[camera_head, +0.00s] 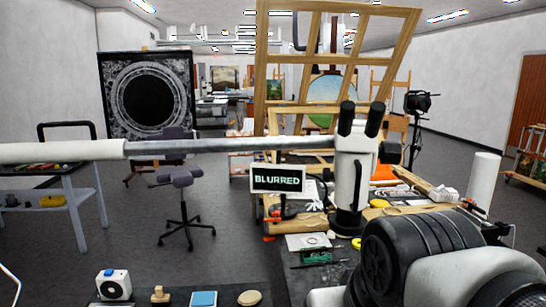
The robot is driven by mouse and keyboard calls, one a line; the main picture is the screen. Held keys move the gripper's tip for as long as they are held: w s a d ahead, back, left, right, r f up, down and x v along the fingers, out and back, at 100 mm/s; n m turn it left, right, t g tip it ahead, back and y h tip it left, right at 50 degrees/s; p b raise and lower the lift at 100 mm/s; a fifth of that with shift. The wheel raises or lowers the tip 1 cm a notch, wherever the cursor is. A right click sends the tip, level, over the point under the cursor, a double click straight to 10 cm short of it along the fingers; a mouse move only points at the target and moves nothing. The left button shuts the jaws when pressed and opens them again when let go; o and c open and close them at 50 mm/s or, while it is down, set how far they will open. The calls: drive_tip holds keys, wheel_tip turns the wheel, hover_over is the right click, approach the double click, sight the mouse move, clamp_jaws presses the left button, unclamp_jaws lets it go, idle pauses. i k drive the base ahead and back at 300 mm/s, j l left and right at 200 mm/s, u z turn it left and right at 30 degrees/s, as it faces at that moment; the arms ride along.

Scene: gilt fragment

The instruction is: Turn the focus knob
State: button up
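A white microscope (352,165) with two black eyepieces stands at the work table, right of the middle. A dark round knob (389,152) sticks out from the right side of its head; it looks like the focus knob. A small screen (278,179) to its left reads "BLURRED". A black and white part of my own arm fills the lower right, in front of the table. My gripper's fingers do not show, so no contact with the knob can be seen.
A long pole (230,146) runs left from the microscope head at height. The work table holds papers, a green tool (318,257) and boards. A swivel chair (182,190) stands left of it. A front surface holds a white box (114,285) and a blue pad (203,299). Dark floor lies between.

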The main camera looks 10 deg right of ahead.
sight(390, 152)
drive_tip(key=k+l, duration=0.35)
drive_tip(key=l, duration=0.15)
drive_tip(key=k+l, duration=0.35)
drive_tip(key=l, duration=0.2)
drive_tip(key=k+l, duration=0.35)
drive_tip(key=l, duration=0.15)
